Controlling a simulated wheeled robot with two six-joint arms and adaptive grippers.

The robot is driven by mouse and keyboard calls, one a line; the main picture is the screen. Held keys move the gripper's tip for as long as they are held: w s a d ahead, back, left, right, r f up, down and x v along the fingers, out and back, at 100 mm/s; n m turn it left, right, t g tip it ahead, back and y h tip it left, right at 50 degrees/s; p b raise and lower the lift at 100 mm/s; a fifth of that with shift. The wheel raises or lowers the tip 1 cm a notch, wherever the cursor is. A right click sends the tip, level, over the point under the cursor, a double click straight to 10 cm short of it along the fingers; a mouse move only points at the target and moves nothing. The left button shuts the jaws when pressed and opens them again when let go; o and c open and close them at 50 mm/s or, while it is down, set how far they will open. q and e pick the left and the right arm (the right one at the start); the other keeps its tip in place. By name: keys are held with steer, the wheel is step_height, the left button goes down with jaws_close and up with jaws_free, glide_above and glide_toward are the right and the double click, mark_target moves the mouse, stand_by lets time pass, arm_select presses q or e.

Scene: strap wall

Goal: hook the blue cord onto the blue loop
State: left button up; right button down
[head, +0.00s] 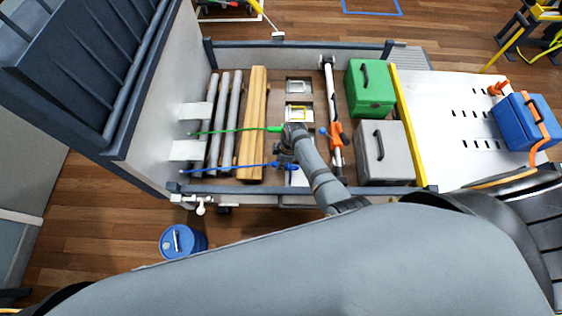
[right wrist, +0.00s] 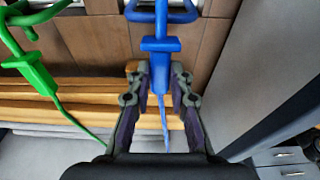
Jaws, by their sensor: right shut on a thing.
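My right gripper (head: 286,158) is shut on the blue cord's handle, which shows between its fingers in the right wrist view (right wrist: 159,80). The blue cord (head: 228,169) runs left from it, over the pipes and timber, to the bed's left side. A curved blue piece (right wrist: 160,14) shows above the handle's crossbar at the top of the right wrist view. I cannot tell whether it is the hook alone or the hook with the blue loop. The arm hides part of this area in the head view. My left gripper is not in view.
A green cord (head: 235,130) runs roughly parallel, its handle (right wrist: 38,78) left of my gripper. Grey pipes (head: 213,115), timber (head: 252,110), an orange ratchet (head: 336,133), a green case (head: 370,98) and a grey case (head: 384,165) lie in the bed. A blue drum (head: 183,240) stands outside.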

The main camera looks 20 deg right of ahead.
steer(key=shift+w+a, duration=0.25)
steer(key=shift+a, duration=0.5)
steer(key=c, duration=1.1)
jaws_free()
steer(key=shift+c, duration=0.2)
steer(key=v, duration=1.2)
